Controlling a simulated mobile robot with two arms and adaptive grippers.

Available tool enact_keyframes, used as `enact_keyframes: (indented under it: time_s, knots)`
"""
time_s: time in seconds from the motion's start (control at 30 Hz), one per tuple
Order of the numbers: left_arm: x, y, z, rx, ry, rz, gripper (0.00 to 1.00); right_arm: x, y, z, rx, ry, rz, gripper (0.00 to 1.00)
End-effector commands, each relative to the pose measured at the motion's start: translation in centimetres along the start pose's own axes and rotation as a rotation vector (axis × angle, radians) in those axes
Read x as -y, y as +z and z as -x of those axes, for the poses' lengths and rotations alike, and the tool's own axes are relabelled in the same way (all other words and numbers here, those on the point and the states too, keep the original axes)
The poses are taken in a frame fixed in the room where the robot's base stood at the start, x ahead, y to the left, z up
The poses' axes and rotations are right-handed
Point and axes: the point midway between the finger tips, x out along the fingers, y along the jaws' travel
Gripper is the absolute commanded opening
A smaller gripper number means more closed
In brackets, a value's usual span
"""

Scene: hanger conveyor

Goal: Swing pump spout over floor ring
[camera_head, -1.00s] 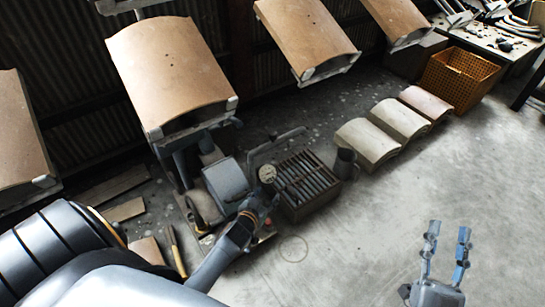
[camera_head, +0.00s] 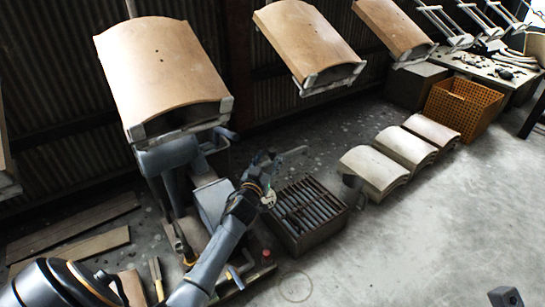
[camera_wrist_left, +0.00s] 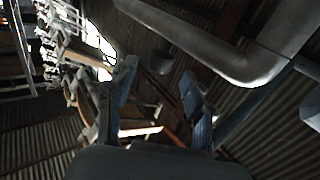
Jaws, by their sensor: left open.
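The floor ring (camera_head: 296,286) is a thin, faint circle on the concrete in the head view. The pump spout (camera_head: 292,153) is a grey arm reaching right above the slotted crate; my left gripper hides part of it. In the left wrist view the grey bent pipe (camera_wrist_left: 225,58) that looks like the spout crosses the top right, above the fingers. My left gripper (camera_head: 262,163) is beside the spout. Its blue fingers (camera_wrist_left: 158,98) are apart with nothing between them. A dark block (camera_head: 506,297) at the bottom right may be part of my right gripper; its fingers are hidden.
The slotted crate (camera_head: 306,214) and a dark jug (camera_head: 352,188) stand right of the pump (camera_head: 212,200). Curved tiles (camera_head: 375,168) lie farther right, before an orange crate (camera_head: 462,105). Hanging tiles (camera_head: 163,72) are overhead. Floor at lower right is clear.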

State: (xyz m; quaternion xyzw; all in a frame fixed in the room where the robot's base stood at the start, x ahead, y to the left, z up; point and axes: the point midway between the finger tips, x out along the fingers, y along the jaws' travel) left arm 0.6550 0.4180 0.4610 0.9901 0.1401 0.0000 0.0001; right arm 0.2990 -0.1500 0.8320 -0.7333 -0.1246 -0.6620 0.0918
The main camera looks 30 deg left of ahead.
Motion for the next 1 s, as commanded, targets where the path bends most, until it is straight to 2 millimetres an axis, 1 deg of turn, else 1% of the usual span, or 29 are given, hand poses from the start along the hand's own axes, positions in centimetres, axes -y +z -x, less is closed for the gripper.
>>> enact_keyframes:
  time_s: [0.03, 0.1, 0.2, 0.3, 0.43, 0.67, 0.77, 0.8, 0.87, 0.9, 0.93, 1.0]
  knots:
    - [-0.1, 0.3, -1.1, -0.002, 0.001, -0.002, 0.52, 0.0, 0.0, 0.2, -0.016, -0.005, 0.002, 0.40]
    - [0.0, 0.2, -2.3, -0.003, 0.000, -0.002, 0.52, 0.1, 0.0, -0.1, -0.030, -0.011, 0.004, 0.40]
    - [-0.1, 0.2, -3.6, -0.001, 0.002, -0.002, 0.52, 0.1, 0.0, -0.5, -0.045, -0.018, 0.006, 0.40]
    - [0.0, 0.1, -4.4, -0.001, 0.001, -0.001, 0.52, 0.1, 0.0, -0.7, -0.056, -0.023, 0.008, 0.40]
    - [0.0, 0.1, -4.9, 0.000, 0.001, -0.001, 0.52, 0.2, 0.0, -0.9, -0.060, -0.025, 0.008, 0.40]
    - [-0.1, 0.0, -4.9, 0.001, 0.001, 0.000, 0.52, 0.2, 0.0, -1.0, -0.060, -0.026, 0.008, 0.40]
    - [-0.1, 0.0, -4.9, 0.001, 0.001, 0.000, 0.34, 0.2, 0.0, -1.0, -0.060, -0.026, 0.008, 0.40]
    - [-0.1, 0.0, -4.9, 0.001, 0.001, 0.000, 0.26, 0.2, 0.0, -1.0, -0.060, -0.026, 0.008, 0.40]
    - [-0.1, 0.1, -4.9, 0.001, 0.001, 0.000, 0.13, 0.2, 0.0, -1.0, -0.059, -0.026, 0.008, 0.40]
    - [-0.1, 0.1, -4.8, 0.001, 0.001, 0.000, 0.05, 0.2, 0.0, -1.0, -0.059, -0.026, 0.008, 0.40]
    - [-0.1, 0.1, -4.8, 0.001, 0.001, 0.000, 0.00, 0.2, 0.0, -1.0, -0.059, -0.026, 0.008, 0.40]
    - [-0.1, 0.1, -4.8, 0.001, 0.001, 0.000, 0.00, 0.2, 0.0, -1.0, -0.059, -0.026, 0.008, 0.40]
